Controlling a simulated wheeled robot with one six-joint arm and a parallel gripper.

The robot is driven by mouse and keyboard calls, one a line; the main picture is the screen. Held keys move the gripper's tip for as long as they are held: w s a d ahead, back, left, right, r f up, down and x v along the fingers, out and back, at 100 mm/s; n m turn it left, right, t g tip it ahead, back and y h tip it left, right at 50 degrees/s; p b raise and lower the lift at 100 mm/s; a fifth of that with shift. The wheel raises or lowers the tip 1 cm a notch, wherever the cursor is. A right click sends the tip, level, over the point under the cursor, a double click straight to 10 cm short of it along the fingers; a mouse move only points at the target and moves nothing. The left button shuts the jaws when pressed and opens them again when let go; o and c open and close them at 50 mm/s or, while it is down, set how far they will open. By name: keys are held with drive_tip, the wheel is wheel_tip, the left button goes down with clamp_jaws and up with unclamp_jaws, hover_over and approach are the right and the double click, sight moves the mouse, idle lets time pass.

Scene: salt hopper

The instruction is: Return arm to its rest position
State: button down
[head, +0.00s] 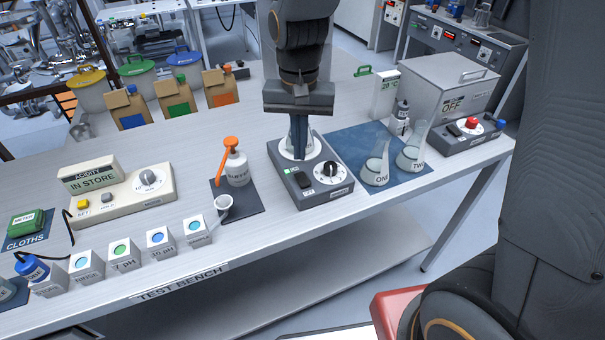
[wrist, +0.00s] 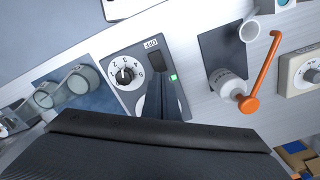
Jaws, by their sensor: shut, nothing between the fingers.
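My gripper (head: 299,154) points down over the grey stirrer (head: 325,192), which has a round pale plate, a numbered dial (head: 330,170) and a black switch. Its fingers are together with nothing between them. The tips overlap the pale plate in the head view; I cannot tell whether they touch it. In the wrist view the stirrer (wrist: 118,58) lies ahead of the dark gripper body, with its dial, black switch (wrist: 155,62) and lit green lamp (wrist: 173,77) showing. The gripper hides much of the plate.
Flask ONE (head: 375,172) and flask TWO (head: 411,158) stand on a blue mat right of the stirrer. A white bottle (head: 237,170) with an orange spout and a small cup (head: 223,204) stand left. A grey OFF box (head: 448,82) is behind right. Bare bench lies behind the bottle.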

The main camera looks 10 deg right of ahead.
drive_tip(key=shift+r+p, duration=0.6)
drive_tip(key=shift+r, duration=0.2)
drive_tip(key=s+d+f+n+b, duration=0.1)
drive_tip(key=s+d+f, duration=0.1)
drive_tip(key=d, duration=0.2)
drive_tip(key=s+d+f+t+b, duration=0.1)
drive_tip(key=s+d+f+b, duration=0.1)
drive_tip(key=d, duration=0.2)
drive_tip(key=s+d+f+n+b, duration=0.1)
drive_tip(key=s+d+f, duration=0.1)
drive_tip(key=s+d, duration=0.1)
drive_tip(key=shift+d+f+n+b, duration=0.3)
drive_tip(key=shift+d+b, duration=0.1)
drive_tip(key=shift+d, duration=0.2)
drive_tip(key=shift+s+d, duration=0.2)
drive_tip(key=shift+s, duration=0.1)
